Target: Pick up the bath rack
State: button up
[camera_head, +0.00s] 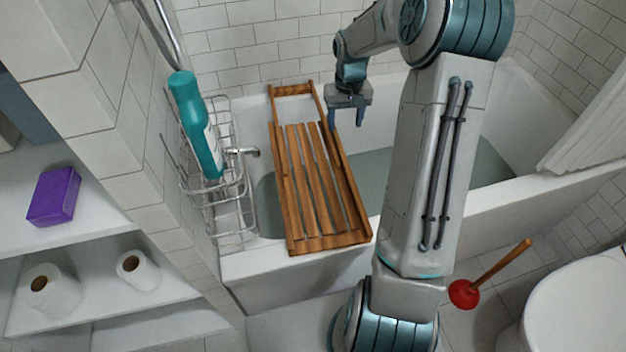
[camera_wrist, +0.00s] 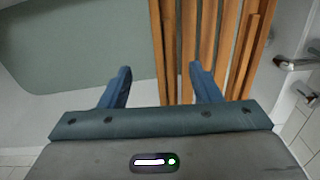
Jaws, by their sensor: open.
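The bath rack (camera_head: 312,185) is a brown wooden slatted tray lying across the bathtub, from the near rim to the far side. It also shows in the wrist view (camera_wrist: 174,50), running up from behind my gripper. My gripper (camera_head: 346,120) is above the tub beside the rack's right rail, towards its far end. In the wrist view my gripper (camera_wrist: 160,78) is open, with two blue fingers spread apart. The right finger overlaps the rack's slats in the picture and the left finger is over the tub. I cannot tell whether a finger touches the rack.
A wire caddy (camera_head: 238,195) with a teal bottle (camera_head: 196,125) hangs left of the rack, near the faucet (camera_head: 243,152). Shelves at left hold a purple box (camera_head: 54,197) and toilet rolls (camera_head: 137,270). A red plunger (camera_head: 464,293) stands near the toilet (camera_head: 580,310).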

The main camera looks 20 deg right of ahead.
jog(key=b, duration=0.1)
send_over(341, 155)
jog(key=f, duration=0.8)
jog(key=shift+s, duration=0.2)
jog(key=f, duration=0.1)
jog(key=f+b, duration=0.1)
jog(key=f, duration=0.2)
jog(key=shift+s+a+f+b, duration=0.2)
jog(key=shift+s+f+b, duration=0.1)
jog(key=shift+s+b, duration=0.1)
jog(key=shift+f, duration=0.35)
jog(key=shift+w+r, duration=0.1)
grip_shut()
